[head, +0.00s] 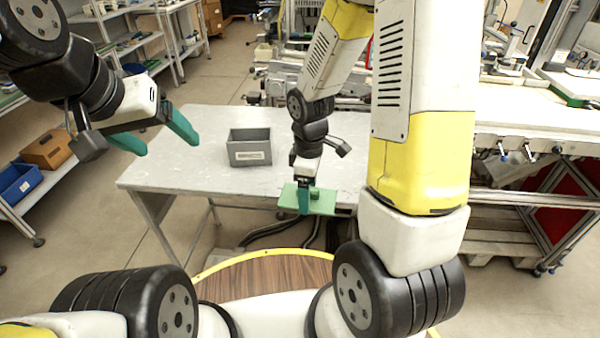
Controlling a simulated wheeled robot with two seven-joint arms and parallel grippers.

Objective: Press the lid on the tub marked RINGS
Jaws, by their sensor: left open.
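The tub (250,155) is an open grey box with a pale label on its front, standing upright on the table. The label's text is too small to read. A flat light green lid (323,205) shows at the table's front edge, to the right of the tub and nearer to me. My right gripper (306,197) points down at the lid and appears shut on it, on its raised middle part; the grip is partly hidden. My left gripper (155,137) is open and empty, in the air left of the tub, its green fingers apart.
The light grey table (190,150) is clear around the tub. A shelf at the left holds a blue bin (18,184) and a brown box (48,150). Another workbench (540,118) with equipment stands at the right. My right arm hides part of the table's right side.

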